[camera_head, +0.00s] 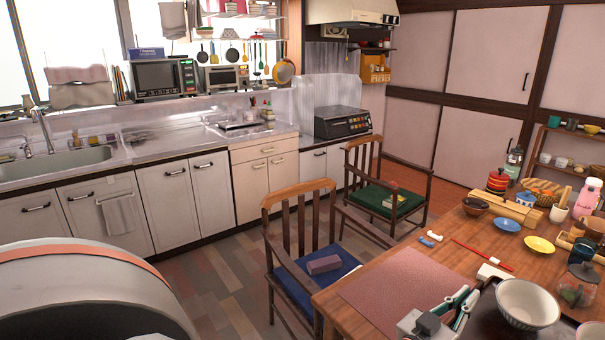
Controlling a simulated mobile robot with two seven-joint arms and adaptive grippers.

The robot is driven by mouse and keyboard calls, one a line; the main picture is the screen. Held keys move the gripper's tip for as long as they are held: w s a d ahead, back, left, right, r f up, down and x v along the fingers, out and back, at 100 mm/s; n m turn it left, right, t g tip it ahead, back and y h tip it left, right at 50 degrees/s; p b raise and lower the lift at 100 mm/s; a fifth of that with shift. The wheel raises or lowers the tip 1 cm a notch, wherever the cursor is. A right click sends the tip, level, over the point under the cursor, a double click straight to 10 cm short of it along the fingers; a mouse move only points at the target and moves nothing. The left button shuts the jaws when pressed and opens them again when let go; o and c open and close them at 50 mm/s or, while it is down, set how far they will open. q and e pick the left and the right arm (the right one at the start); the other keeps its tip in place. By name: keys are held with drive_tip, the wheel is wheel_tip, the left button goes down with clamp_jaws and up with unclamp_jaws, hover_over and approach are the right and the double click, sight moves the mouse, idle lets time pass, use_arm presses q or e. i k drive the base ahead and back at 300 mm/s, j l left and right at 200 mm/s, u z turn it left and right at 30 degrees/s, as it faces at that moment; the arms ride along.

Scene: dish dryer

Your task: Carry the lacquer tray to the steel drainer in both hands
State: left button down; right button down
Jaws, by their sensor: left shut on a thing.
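The dark lacquer tray (484,324) is at the bottom right, over the wooden dining table, partly cut off by the picture's lower edge. A cream bowl (527,305) stands on it. My left gripper (463,305) is shut on the tray's left edge. My right gripper is out of view. A ribbed steel draining surface (165,138), which looks like the steel drainer, lies beside the sink on the far counter at the upper left.
The table (400,258) holds several dishes, a yellow bowl (540,244) and red chopsticks (481,254). Two chairs, one with a blue seat (305,283) and one with a green seat (385,203), stand between table and counter. Bare floor (215,270) lies left of them.

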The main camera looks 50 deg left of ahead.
sight(173, 139)
drive_tip(key=u, duration=2.75)
drive_tip(key=i+l+u, duration=0.15)
drive_tip(key=i+u, duration=0.15)
drive_tip(key=i+l, duration=0.25)
drive_tip(key=i, duration=0.15)
drive_tip(key=i+l, duration=0.2)
drive_tip(key=i, duration=0.25)
drive_tip(key=i+l, duration=0.25)
drive_tip(key=i, duration=0.15)
drive_tip(key=i+l, duration=0.2)
drive_tip(key=i, duration=0.2)
